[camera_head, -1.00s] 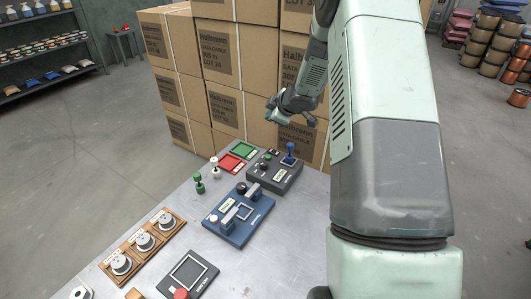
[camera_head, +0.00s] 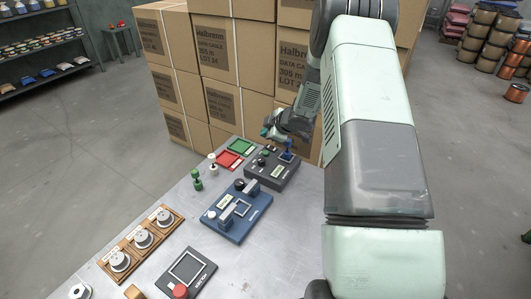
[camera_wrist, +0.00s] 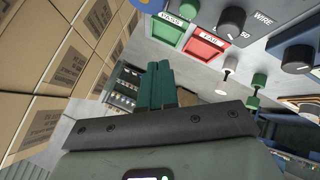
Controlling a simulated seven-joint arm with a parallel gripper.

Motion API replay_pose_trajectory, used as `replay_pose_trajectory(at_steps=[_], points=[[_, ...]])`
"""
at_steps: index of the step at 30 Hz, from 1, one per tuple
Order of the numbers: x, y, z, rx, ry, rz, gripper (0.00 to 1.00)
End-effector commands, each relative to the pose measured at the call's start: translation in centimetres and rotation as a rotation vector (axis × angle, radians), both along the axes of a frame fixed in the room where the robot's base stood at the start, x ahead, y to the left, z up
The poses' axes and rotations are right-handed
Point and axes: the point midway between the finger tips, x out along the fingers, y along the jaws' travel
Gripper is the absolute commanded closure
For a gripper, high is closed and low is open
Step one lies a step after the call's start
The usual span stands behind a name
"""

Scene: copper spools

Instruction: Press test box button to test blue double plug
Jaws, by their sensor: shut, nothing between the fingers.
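The dark grey test box (camera_head: 262,178) sits at the far end of the metal table. The blue double plug (camera_head: 287,155) stands upright on its back right part, its lower end hidden. A dark knob (camera_wrist: 232,21) shows there near a label reading WIRE.
Green (camera_head: 241,148) and red (camera_head: 228,160) trays lie left of the box. A white plug (camera_head: 212,162) and a green plug (camera_head: 197,180) stand nearby. A blue fixture (camera_head: 228,228) is in front. Stacked cartons (camera_head: 225,60) rise close behind the table.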

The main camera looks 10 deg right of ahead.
Motion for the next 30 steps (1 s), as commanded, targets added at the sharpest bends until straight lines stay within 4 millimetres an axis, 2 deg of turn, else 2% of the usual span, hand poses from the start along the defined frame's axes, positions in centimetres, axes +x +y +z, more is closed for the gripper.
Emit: replay_pose_trajectory(at_steps=[6, 12, 30], points=[[0.0, 0.0, -3.1, 0.0, 0.002, 0.001, 1.0], [0.0, 0.0, -4.7, 0.0, 0.0, 0.0, 1.0], [0.0, 0.0, -5.2, -0.001, -0.001, 0.0, 1.0]])
